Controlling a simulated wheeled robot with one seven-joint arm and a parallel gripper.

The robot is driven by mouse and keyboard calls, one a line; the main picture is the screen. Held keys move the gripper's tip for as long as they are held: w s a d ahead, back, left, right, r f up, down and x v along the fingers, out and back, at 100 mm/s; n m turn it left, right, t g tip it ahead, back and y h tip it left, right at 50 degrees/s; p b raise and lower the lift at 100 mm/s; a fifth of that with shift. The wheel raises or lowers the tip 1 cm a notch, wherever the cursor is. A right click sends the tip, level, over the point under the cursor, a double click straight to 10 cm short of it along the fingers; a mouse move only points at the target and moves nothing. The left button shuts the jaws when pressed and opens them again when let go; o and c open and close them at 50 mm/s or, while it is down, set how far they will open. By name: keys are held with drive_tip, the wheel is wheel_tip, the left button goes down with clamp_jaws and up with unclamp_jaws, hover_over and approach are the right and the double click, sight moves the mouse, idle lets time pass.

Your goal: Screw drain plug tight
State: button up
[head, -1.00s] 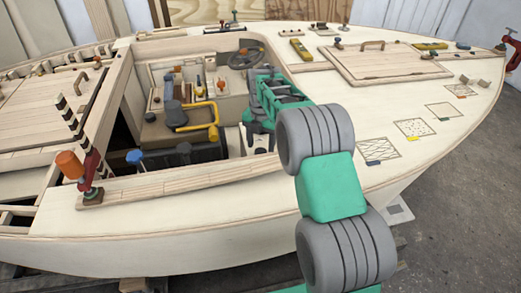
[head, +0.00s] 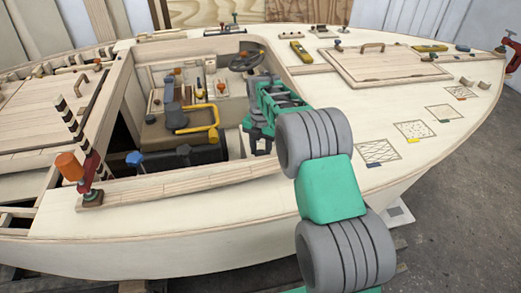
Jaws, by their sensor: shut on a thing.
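My gripper (head: 258,138) reaches down into the open cockpit at its right side, beside the inner wall. It is small and partly hidden by my own arm. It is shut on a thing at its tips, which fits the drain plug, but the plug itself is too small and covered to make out. How far the plug sits in its hole cannot be seen.
A yellow bent handle (head: 203,132) stands left of my gripper in the cockpit. A blue knob (head: 134,159) and a red clamp (head: 84,180) are near the left coaming. A hatch (head: 375,64) lies on the right deck.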

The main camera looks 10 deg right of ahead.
clamp_jaws()
